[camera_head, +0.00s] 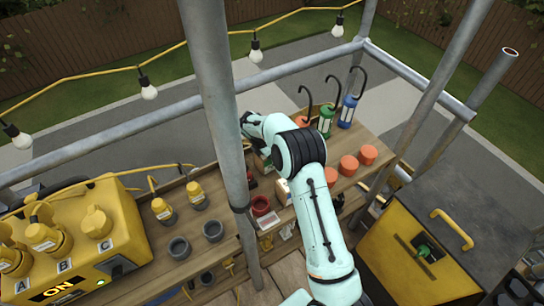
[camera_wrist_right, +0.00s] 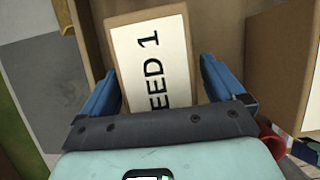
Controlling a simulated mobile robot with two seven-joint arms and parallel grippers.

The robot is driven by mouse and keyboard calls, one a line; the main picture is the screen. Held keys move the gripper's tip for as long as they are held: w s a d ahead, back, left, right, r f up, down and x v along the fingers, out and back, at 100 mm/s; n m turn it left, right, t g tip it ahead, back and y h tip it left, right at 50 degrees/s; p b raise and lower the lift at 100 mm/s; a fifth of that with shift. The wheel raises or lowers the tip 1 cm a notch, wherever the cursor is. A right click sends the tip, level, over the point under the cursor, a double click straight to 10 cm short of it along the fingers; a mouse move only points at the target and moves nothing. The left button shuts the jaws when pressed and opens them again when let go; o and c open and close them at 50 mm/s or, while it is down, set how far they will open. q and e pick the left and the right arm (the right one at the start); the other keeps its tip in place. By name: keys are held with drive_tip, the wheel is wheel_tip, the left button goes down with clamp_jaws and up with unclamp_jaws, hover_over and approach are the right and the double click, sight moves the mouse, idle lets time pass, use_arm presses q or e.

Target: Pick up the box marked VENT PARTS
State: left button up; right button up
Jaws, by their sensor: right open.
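In the right wrist view my right gripper (camera_wrist_right: 158,68) is open, with its blue fingers on either side of a brown box (camera_wrist_right: 196,40). That box has a white label whose visible part reads "EED 1"; the rest is cut off or hidden. Whether the fingers touch it I cannot tell. A second brown box (camera_wrist_right: 282,65) stands to the right, with only a strip of its white label in view. I cannot read VENT PARTS on any box. In the head view my right arm reaches over the wooden shelf and hides its gripper. My left gripper is not in view.
The wooden shelf (camera_head: 200,228) holds grey cups, yellow plugs, a red cup (camera_head: 260,206), orange cups (camera_head: 348,165) and hooked lanterns (camera_head: 347,112). A grey scaffold pole (camera_head: 222,100) stands close beside my arm. A yellow power unit (camera_head: 75,240) is at left.

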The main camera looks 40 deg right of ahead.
drive_tip(key=shift+f, duration=0.15)
drive_tip(key=c, duration=1.3)
